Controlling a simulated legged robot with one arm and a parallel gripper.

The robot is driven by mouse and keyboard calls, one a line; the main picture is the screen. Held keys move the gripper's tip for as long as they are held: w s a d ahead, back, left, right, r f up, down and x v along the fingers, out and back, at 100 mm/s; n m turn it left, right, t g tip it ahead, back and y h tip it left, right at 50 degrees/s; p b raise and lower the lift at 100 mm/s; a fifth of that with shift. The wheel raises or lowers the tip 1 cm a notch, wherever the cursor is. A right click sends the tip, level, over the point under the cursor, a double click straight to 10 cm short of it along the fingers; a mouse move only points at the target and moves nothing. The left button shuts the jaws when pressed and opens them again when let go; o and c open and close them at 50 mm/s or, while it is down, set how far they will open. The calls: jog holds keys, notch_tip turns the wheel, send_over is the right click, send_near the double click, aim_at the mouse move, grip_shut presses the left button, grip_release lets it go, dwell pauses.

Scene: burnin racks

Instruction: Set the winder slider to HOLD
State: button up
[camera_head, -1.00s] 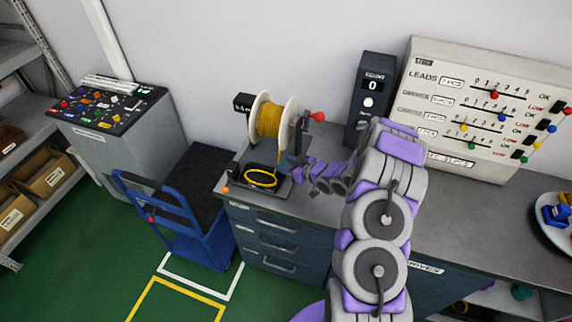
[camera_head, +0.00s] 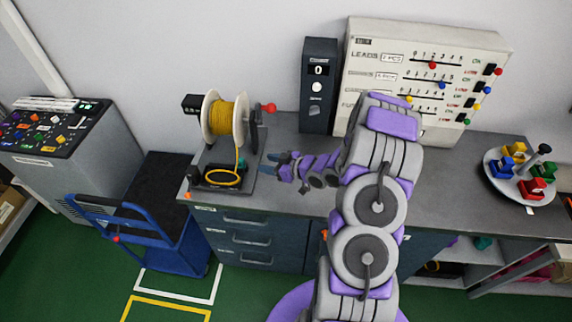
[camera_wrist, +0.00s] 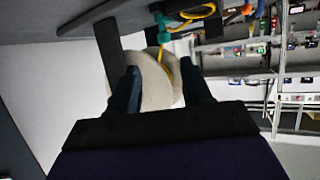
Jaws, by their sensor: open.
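The winder (camera_head: 190,170) stands on the left part of the bench, with a white-flanged spool of yellow wire (camera_head: 226,117) and a yellow loop (camera_head: 222,178) on its base. A small teal part (camera_head: 242,166) shows on the base, and in the wrist view (camera_wrist: 163,27); I cannot tell whether it is the slider. No HOLD label is legible. My gripper (camera_head: 270,163) is open and empty, just right of the winder base and apart from the teal part. In the wrist view my two fingers (camera_wrist: 160,82) point toward the spool flange (camera_wrist: 155,78).
A dark counter box reading 0 (camera_head: 318,85) and a white LEADS panel (camera_head: 425,60) stand behind my arm. A round tray (camera_head: 512,193) holds coloured blocks at the right. A blue cart (camera_head: 150,232) is left of the bench. Bare bench lies right of my arm.

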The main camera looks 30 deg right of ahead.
jog(key=v, duration=0.6)
jog(key=shift+s, duration=0.25)
jog(key=shift+w+d+r, duration=0.1)
jog(key=shift+d, duration=0.1)
